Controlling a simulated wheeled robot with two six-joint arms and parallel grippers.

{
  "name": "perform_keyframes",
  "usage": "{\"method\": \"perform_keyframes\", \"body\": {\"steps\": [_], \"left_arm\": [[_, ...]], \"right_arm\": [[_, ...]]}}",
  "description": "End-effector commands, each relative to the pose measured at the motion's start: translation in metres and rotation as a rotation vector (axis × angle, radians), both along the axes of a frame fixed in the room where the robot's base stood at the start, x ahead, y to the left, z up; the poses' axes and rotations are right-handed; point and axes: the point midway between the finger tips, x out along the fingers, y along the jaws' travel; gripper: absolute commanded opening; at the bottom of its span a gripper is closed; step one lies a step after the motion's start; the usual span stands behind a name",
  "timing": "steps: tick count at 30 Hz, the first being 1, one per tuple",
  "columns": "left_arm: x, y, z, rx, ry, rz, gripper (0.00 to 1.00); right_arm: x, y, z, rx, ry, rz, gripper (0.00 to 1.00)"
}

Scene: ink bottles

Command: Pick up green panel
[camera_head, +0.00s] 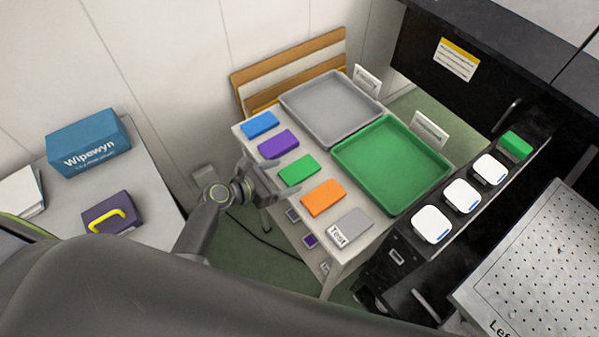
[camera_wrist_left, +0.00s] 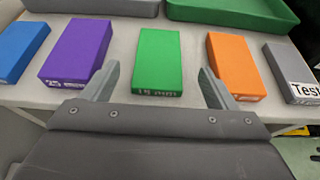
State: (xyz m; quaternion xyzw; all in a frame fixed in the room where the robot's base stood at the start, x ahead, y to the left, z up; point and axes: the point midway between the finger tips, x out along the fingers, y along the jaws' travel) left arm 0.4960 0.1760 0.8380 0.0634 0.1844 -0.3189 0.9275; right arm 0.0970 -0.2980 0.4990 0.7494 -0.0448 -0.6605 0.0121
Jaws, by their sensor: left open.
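The green panel (camera_head: 299,170) is a flat green block lying on the white table, between a purple block and an orange block. In the left wrist view the green panel (camera_wrist_left: 158,62) shows lettering that looks like "15 mm" on its near edge. My left gripper (camera_head: 275,180) is at the table's near left edge, just short of the green panel. My right gripper is not in view.
The row also holds a blue block (camera_head: 259,124), a purple block (camera_head: 278,144), an orange block (camera_head: 323,197) and a grey "Test" block (camera_head: 351,228). Behind it are a grey tray (camera_head: 312,126) and a green tray (camera_head: 375,207). White devices (camera_head: 432,224) stand at right.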

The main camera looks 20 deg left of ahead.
Motion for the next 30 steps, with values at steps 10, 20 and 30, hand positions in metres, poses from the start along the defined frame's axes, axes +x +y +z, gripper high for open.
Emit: {"method": "perform_keyframes", "body": {"steps": [10, 20, 30], "left_arm": [[0.03, -0.022, -0.017, 0.0, -0.001, 0.001, 0.8], [0.031, -0.023, -0.015, 0.0, 0.0, 0.001, 0.73], [0.031, -0.023, -0.015, 0.0, 0.0, 0.001, 0.32]], "right_arm": [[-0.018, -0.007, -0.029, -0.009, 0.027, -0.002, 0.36], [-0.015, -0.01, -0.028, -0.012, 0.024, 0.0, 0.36], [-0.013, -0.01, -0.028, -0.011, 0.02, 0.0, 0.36]]}}
